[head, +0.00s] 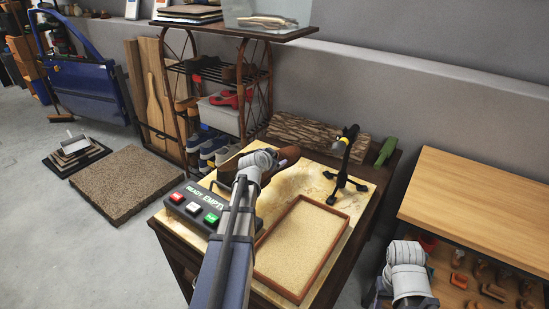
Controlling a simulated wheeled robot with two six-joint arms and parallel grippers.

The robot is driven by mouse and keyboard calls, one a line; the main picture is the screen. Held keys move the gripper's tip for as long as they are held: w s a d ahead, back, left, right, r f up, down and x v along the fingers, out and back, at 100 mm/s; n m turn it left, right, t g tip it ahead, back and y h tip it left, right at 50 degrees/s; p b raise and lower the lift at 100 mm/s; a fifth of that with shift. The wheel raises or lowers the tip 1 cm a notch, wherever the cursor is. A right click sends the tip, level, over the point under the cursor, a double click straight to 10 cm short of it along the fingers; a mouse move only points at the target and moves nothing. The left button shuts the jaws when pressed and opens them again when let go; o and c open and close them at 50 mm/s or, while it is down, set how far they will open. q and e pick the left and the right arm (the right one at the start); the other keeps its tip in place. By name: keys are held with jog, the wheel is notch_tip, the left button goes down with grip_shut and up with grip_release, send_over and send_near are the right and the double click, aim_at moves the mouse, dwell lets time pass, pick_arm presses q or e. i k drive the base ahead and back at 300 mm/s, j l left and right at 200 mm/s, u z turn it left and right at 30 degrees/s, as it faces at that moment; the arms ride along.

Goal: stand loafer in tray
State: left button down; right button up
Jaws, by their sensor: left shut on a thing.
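A brown loafer (286,158) is at the back left of the small table, partly hidden by my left gripper (262,168). My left gripper is shut on the loafer; the fingertips themselves are mostly hidden. I cannot tell whether the loafer touches the table top. The tray (318,262) has a brown rim and a sandy-coloured floor and lies empty at the front of the table, nearer than the loafer. My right gripper (406,268) is at the lower right beside the wooden bench; its fingers cannot be made out.
A button box (196,207) sits at the table's left edge. A black stand (343,165) is behind the tray, with a log (318,137) at the back. A shoe rack (215,88) stands behind left. A wooden bench (482,205) is on the right.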

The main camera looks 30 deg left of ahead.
aim_at(300, 242)
jog(key=k+l, duration=0.2)
jog(key=l, duration=0.15)
jog(key=k+l, duration=0.45)
jog(key=l, duration=0.25)
